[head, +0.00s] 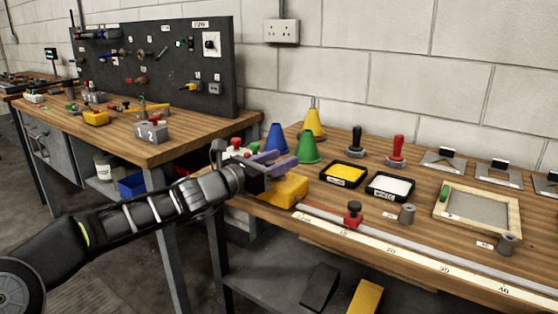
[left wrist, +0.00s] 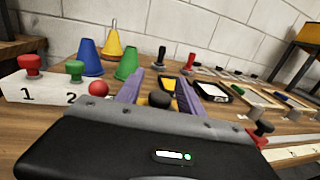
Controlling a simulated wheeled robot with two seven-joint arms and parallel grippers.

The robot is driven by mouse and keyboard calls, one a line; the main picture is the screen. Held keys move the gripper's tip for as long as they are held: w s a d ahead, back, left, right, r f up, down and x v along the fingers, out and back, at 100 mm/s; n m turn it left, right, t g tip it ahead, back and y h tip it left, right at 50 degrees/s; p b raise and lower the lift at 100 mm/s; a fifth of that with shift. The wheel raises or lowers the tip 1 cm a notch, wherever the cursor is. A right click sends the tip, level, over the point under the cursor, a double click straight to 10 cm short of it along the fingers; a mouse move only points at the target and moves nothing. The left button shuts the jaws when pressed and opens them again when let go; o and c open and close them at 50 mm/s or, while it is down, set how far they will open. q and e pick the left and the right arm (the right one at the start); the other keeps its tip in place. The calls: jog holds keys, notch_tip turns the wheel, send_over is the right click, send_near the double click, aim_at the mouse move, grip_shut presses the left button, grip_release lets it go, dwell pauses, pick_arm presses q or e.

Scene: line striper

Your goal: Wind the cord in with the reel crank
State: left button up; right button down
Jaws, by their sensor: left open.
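A yellow body (head: 288,191), apparently the cord reel, sits at the left front of the near bench, partly hidden by my left gripper. A black round knob (left wrist: 160,101), apparently the crank's, shows between my fingers in the left wrist view. My left gripper (head: 277,162) has purple fingers and is open just above the yellow body. The fingers stand either side of the knob in the left wrist view (left wrist: 157,86); I cannot tell whether they touch it. My right gripper is not in view.
Blue (head: 276,139), green (head: 308,149) and yellow (head: 313,122) cones stand behind. A block with red and green buttons (left wrist: 50,88) stands left of my gripper. Ink pads (head: 391,187) lie to the right.

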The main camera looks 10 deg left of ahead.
pick_arm(q)
jog(key=shift+c, duration=0.2)
grip_shut()
jog(key=shift+f, duration=0.1)
